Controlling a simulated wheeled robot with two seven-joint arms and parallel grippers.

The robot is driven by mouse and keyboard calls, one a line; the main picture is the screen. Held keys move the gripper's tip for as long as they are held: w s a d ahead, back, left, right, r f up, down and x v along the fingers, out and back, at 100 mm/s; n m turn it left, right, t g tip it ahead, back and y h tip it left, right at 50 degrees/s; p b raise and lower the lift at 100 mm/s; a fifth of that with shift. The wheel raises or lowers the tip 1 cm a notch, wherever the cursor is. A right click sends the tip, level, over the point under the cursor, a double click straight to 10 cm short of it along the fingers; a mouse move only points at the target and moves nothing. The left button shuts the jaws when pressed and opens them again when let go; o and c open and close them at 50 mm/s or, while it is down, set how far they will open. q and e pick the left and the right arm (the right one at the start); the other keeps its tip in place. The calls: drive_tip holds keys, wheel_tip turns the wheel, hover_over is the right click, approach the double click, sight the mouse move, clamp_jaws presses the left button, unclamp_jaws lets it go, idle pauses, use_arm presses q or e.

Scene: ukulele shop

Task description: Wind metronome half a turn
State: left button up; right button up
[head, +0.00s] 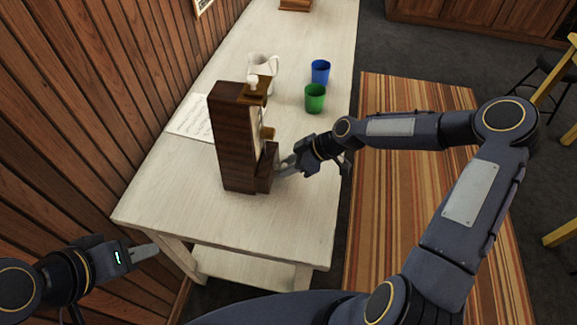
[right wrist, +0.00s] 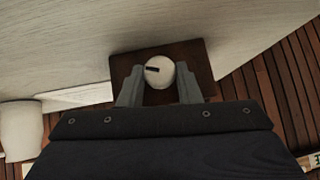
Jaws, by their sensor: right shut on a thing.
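The metronome (head: 233,140) is a tall dark brown wooden case standing upright on the pale table, with a lower brown step on its right side. My right gripper (head: 284,168) reaches in from the right, low beside that step. In the right wrist view its two fingers (right wrist: 159,88) are shut on a white round knob (right wrist: 159,70) with a short dark mark, in front of the brown wood (right wrist: 197,55). The knob is hidden in the head view. My left gripper (head: 146,252) is off the table's front left corner, away from the metronome; its finger opening is unclear.
Behind the metronome stand a white pitcher (head: 265,64), a blue cup (head: 320,71) and a green cup (head: 315,98). A paper sheet (head: 188,117) lies at the left, near the plank wall (head: 90,90). The table (head: 190,212) is bare in front.

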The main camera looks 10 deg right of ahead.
drive_tip(key=m+g+b, duration=0.1)
drive_tip(key=m+g+y+b, duration=0.1)
drive_tip(key=w+g+y+b, duration=0.1)
drive_tip(key=g, duration=0.1)
drive_tip(key=shift+d+f+m+b, duration=0.15)
drive_tip(key=shift+f+m+b, duration=0.15)
drive_tip(key=shift+m+b, duration=0.1)
drive_tip(key=m+g+y+b, duration=0.2)
drive_tip(key=g+y+b, duration=0.1)
drive_tip(key=shift+d+f+m, duration=0.1)
drive_tip(key=shift+m, duration=0.2)
drive_tip(key=shift+b, duration=0.3)
drive_tip(key=o, duration=0.9)
drive_tip(key=shift+o, duration=0.2)
drive_tip(key=shift+b+v, duration=0.55)
drive_tip(key=shift+v, duration=3.4)
drive_tip(key=shift+w+f, duration=0.1)
